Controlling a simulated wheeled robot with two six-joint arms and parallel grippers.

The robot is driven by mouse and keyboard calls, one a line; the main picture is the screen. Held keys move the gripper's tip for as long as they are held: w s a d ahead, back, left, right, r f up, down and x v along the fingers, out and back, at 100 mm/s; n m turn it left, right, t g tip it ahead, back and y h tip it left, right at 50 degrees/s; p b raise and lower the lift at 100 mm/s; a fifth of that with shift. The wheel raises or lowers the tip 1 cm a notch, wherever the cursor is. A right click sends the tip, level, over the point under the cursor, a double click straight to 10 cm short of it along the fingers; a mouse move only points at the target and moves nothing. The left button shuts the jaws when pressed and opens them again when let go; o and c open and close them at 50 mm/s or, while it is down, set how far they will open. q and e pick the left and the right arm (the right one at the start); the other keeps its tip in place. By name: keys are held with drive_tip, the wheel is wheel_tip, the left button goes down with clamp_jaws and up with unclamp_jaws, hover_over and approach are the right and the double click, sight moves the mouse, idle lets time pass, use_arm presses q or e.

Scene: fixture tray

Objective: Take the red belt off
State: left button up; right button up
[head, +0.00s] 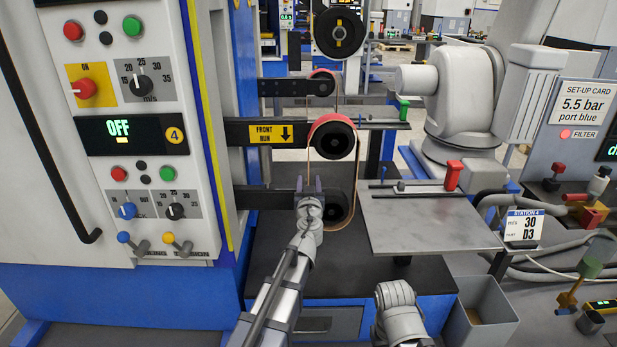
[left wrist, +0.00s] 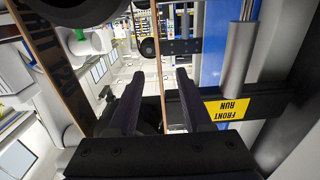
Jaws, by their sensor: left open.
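A belt with a reddish top (head: 332,120) and brownish sides runs around two black wheels, an upper one (head: 334,140) and a lower one (head: 337,207). My left gripper (head: 309,184) is open at the left run of the belt, beside the lower wheel. In the left wrist view a thin tan run of the belt (left wrist: 160,70) passes between the two open fingers (left wrist: 158,95), seen edge-on. A wider tan run with dark print (left wrist: 45,62) crosses at the left of that view. I cannot tell whether a finger touches the belt.
A dark arm with a yellow "FRONT RUN" label (head: 270,133) extends beside the wheels. A grey plate (head: 425,228) lies to the right, with an open grey bin (head: 482,315) below it. The control panel display (head: 120,127) reads OFF. Another wheel pair stands behind.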

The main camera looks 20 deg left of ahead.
use_arm(q)
drive_tip(key=x, duration=0.3)
drive_tip(key=shift+w+a, duration=0.15)
drive_tip(key=shift+w, duration=0.15)
drive_tip(key=shift+c, duration=0.3)
drive_tip(key=c, duration=0.7)
clamp_jaws()
drive_tip(key=shift+r, duration=0.1)
idle(0.3)
